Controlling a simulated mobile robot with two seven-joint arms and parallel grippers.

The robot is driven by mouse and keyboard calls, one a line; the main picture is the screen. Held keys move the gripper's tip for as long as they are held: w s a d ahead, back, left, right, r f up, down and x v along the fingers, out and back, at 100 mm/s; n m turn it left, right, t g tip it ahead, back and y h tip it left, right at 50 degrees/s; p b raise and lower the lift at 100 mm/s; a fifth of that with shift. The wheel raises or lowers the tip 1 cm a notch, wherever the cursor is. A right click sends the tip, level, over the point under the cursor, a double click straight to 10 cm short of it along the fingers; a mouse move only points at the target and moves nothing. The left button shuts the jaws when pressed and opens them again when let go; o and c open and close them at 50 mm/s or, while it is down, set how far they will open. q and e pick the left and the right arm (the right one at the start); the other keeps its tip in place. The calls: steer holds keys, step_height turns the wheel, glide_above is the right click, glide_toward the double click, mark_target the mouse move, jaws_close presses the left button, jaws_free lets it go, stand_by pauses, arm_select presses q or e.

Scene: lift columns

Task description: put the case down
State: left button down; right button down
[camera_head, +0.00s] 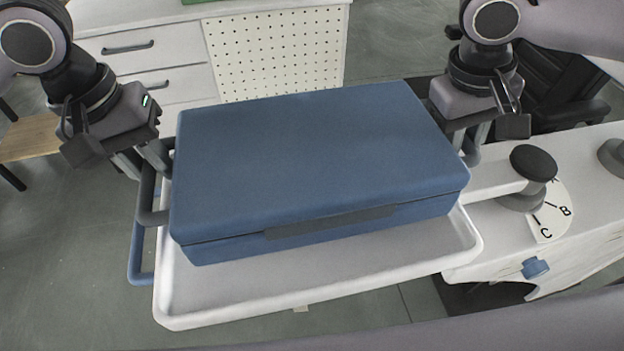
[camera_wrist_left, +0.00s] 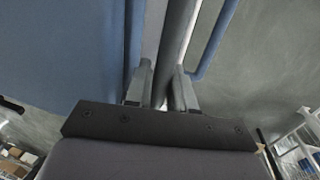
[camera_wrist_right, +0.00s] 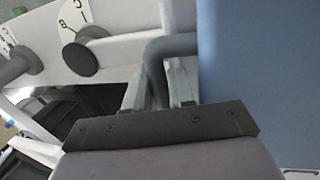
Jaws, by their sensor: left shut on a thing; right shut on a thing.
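The blue case (camera_head: 315,155) is a closed box with a grey latch strip on its front. It is over the white tray (camera_head: 330,285); whether its underside touches the tray is hidden. My left gripper (camera_head: 150,165) is shut on the grey handle at the case's left side; the handle also shows between the fingers in the left wrist view (camera_wrist_left: 172,75). My right gripper (camera_head: 478,140) is shut on the handle at the right side, seen as a grey bar in the right wrist view (camera_wrist_right: 158,75). The case fills the right edge of that view (camera_wrist_right: 260,70).
A blue tube handle (camera_head: 137,265) hangs at the tray's left. A black-knobbed lever (camera_head: 533,163) and a dial marked B and C (camera_head: 553,212) are close on the right. A white cabinet with pegboard (camera_head: 275,50) stands behind. A black chair (camera_head: 570,95) is at the back right.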

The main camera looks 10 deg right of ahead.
arm_select(q)
steer(key=shift+w+r, duration=0.1)
arm_select(e)
steer(key=shift+w+r, duration=0.1)
